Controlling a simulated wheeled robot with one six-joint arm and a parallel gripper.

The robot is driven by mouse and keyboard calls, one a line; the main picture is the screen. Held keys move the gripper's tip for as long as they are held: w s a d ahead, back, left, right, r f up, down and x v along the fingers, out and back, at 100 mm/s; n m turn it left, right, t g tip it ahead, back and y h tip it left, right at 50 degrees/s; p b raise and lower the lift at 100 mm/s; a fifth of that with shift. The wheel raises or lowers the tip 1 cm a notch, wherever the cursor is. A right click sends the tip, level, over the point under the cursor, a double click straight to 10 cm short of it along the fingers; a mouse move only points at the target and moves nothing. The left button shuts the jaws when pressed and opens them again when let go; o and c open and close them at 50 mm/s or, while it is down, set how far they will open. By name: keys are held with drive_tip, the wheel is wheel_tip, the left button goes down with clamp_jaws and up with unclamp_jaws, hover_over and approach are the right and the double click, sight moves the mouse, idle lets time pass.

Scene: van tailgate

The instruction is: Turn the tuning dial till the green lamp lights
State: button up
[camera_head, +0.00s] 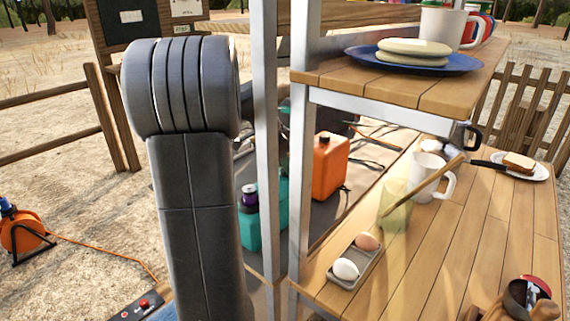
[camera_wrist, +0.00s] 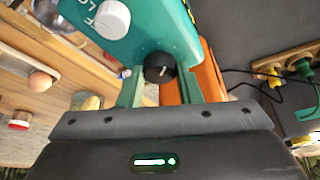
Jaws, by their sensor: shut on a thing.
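A teal box (camera_wrist: 150,32) with lettering fills the top middle of the wrist view. It carries a large white knob (camera_wrist: 111,17) and a smaller black dial (camera_wrist: 160,67) with a pale pointer mark. My gripper (camera_wrist: 160,82) is shut on the black dial, with one finger on each side. I see no lit lamp on the box. The green light strip in the wrist view is on my own gripper body. In the camera_head view a teal thing (camera_head: 249,232) shows partly beside my arm, which hides my gripper.
An orange canister (camera_head: 331,166) stands close by. Metal posts (camera_head: 298,150) rise right of my arm. The wooden counter (camera_head: 455,245) holds an egg tray (camera_head: 368,270), a glass (camera_head: 396,207) and a white mug (camera_head: 432,178). Cables and coloured plugs (camera_wrist: 304,68) lie right in the wrist view.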

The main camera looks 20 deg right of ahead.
drive_tip(key=o, duration=1)
drive_tip(key=p+v, duration=0.1)
drive_tip(key=v, duration=0.6)
drive_tip(key=shift+a+r, duration=0.15)
drive_tip(key=shift+r, duration=0.05)
drive_tip(key=b+x, duration=0.1)
drive_tip(key=x, duration=0.6)
drive_tip(key=shift+f, duration=0.35)
drive_tip(key=shift+s+r+n+t+b, duration=0.15)
drive_tip(key=shift+n+t+b, duration=0.3)
drive_tip(key=shift+n, duration=0.85)
